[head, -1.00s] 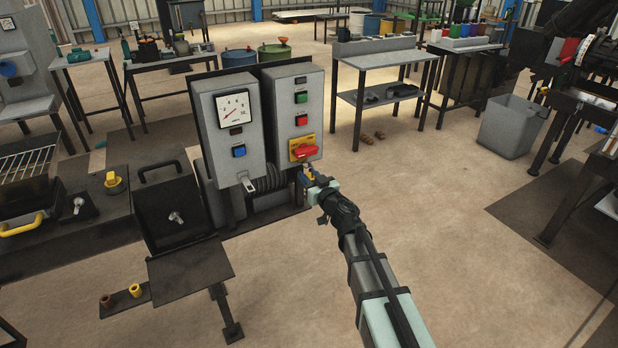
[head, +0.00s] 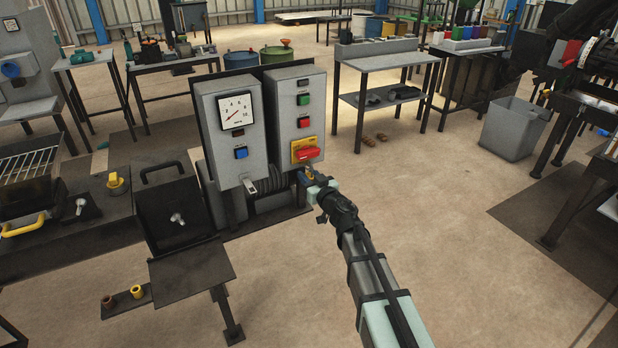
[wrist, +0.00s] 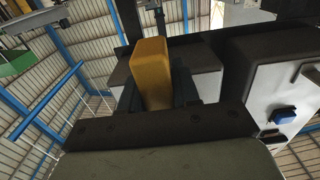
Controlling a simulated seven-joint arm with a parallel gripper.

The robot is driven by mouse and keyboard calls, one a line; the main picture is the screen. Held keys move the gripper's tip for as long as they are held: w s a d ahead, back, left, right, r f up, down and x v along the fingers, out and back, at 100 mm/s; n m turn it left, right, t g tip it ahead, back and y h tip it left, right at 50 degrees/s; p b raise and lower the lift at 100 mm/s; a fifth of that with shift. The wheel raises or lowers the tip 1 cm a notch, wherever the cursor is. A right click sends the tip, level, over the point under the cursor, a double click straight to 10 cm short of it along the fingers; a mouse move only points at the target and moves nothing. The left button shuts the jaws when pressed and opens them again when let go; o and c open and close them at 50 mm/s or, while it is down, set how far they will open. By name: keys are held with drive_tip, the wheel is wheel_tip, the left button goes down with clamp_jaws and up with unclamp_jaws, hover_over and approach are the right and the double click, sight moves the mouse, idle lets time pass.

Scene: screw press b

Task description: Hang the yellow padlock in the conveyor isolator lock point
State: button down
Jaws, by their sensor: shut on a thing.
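The yellow padlock (wrist: 152,75) is held between the fingers of my gripper (wrist: 155,95) in the wrist view. In the head view my gripper (head: 307,178) is shut on it, just below the red isolator handle (head: 307,153) on its yellow plate (head: 304,146). Only a small yellow bit of the padlock shows there. The padlock's shackle and the lock point are too small or hidden, so I cannot tell whether they touch.
The isolator sits low on the right grey cabinet (head: 293,95). A left cabinet (head: 230,105) carries a dial and a blue button.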

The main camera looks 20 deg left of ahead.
drive_tip(key=shift+f, duration=0.45)
drive_tip(key=shift+f, duration=0.25)
idle(0.6)
drive_tip(key=c, duration=0.7)
unclamp_jaws()
drive_tip(key=shift+c, duration=0.2)
drive_tip(key=shift+d, duration=0.1)
drive_tip(key=v, duration=1.3)
drive_tip(key=shift+s+d, duration=0.25)
drive_tip(key=shift+s, duration=0.05)
